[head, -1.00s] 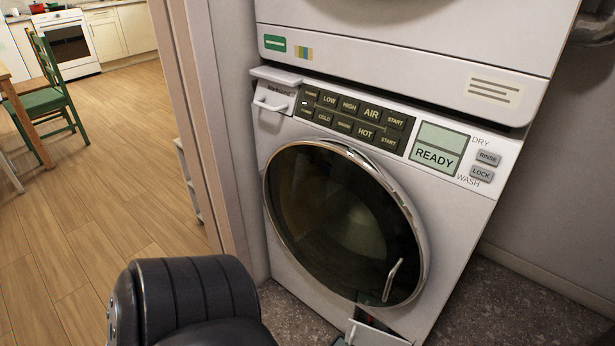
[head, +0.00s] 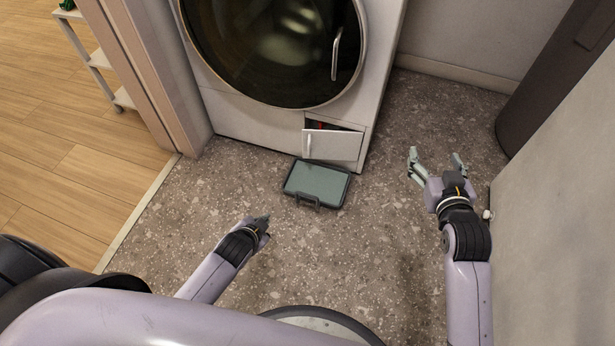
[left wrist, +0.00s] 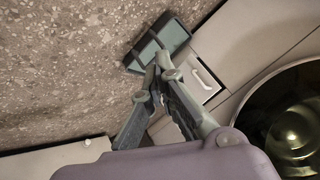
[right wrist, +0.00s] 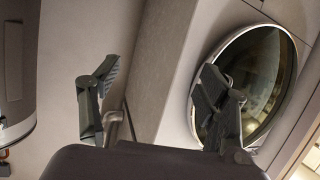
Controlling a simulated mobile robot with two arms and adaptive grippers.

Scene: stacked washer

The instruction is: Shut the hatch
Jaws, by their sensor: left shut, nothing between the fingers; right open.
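The hatch (head: 333,145) is a small white flap with a handle, low on the front right of the washer (head: 250,122). Its top leans outward, leaving a dark gap with something red and blue inside. The hatch also shows in the left wrist view (left wrist: 203,78), partly behind the fingers. My left gripper (head: 264,222) is shut and empty, in front of the washer and to the left of the hatch. My right gripper (head: 437,158) is open and empty, to the right of the hatch. Its spread fingers show in the right wrist view (right wrist: 155,90).
A grey-green tray-like box (head: 318,184) with a handle lies on the speckled floor just before the hatch. The round glass door (head: 275,50) is above. A wall (head: 555,190) stands close to my right arm. A door frame (head: 130,75) stands at left.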

